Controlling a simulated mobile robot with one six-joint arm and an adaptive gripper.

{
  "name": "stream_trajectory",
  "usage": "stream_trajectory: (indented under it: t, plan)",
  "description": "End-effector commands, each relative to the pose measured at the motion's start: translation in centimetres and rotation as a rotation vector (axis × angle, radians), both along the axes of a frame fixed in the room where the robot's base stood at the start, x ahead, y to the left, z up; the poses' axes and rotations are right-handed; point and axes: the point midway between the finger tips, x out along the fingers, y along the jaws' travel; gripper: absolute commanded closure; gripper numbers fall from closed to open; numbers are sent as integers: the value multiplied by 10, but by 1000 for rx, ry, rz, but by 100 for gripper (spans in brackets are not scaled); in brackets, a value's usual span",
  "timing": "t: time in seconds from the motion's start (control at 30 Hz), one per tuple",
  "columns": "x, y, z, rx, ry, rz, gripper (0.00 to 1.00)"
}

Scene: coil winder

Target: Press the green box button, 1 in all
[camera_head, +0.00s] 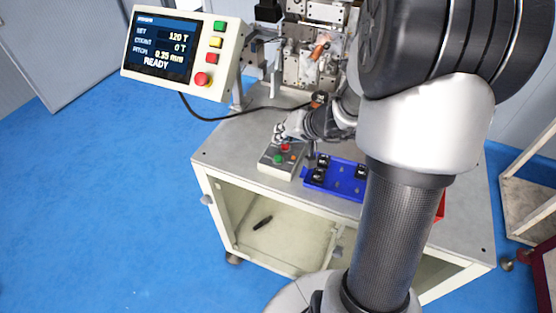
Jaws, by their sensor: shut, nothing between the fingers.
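A grey control box (267,158) sits on the front left part of the machine table. On its top a green button (278,159) shows at the front, with a red button (284,147) behind it and a small orange one to the right. My gripper (279,138) is shut and empty, low above the back of the control box, just behind the red button. The green button is in clear view in front of the gripper. I cannot tell whether the fingertips touch the box.
A blue tray (345,183) with several black parts lies right of the control box. A screen panel (166,46) with its own buttons stands at the upper left, reading READY. The coil winder (318,45) rises behind. My arm hides the table's right part.

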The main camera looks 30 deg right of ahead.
Motion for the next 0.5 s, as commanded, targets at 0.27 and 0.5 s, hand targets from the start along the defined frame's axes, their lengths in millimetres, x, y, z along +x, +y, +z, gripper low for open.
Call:
stream_trajectory:
  t: [0.27, 0.5]
  plan:
    - [0, 0, -37, -1, -2, 0, 100]
    - [0, 0, -45, -1, -1, 0, 100]
